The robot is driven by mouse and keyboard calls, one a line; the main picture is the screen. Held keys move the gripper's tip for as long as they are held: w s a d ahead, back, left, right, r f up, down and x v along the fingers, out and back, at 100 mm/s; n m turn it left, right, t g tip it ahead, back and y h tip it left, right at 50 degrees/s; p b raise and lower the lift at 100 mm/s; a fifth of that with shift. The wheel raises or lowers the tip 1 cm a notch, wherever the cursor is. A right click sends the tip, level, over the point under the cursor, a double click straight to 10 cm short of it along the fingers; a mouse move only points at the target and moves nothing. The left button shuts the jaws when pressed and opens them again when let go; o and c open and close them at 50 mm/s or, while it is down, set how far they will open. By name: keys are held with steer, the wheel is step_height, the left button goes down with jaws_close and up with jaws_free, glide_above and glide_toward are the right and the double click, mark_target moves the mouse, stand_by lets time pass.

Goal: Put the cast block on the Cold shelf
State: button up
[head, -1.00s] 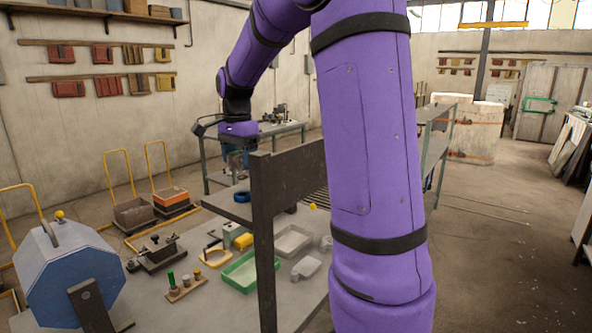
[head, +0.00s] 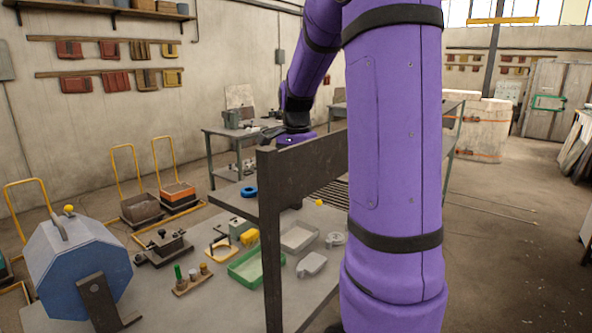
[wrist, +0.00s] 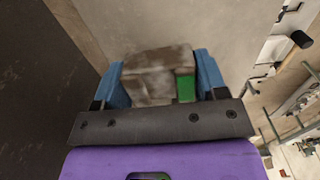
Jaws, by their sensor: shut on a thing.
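The cast block (wrist: 158,75) is a rough grey-brown block with a green patch on its right side. It sits between the blue fingers of my gripper (wrist: 160,82), which is shut on it in the wrist view. In the head view my wrist is behind the dark upright panel of a rack (head: 310,165), and the fingers and block are hidden there. A grey shelf board (head: 232,197) of this rack shows left of its post, with a blue ring (head: 249,191) on it. I see no readable label, so I cannot tell which shelf is Cold.
A bench below the rack holds a green tray (head: 245,267), a pale tray (head: 299,237), a small tool stand and a blue drum (head: 80,270). A dark flat surface (wrist: 40,90) fills the left of the wrist view. Carts and another table stand behind.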

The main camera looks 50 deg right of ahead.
steer(key=shift+f, duration=0.3)
steer(key=shift+f, duration=0.15)
steer(key=o, duration=1.2)
steer(key=shift+c, duration=0.2)
step_height(320, 180, up, 12)
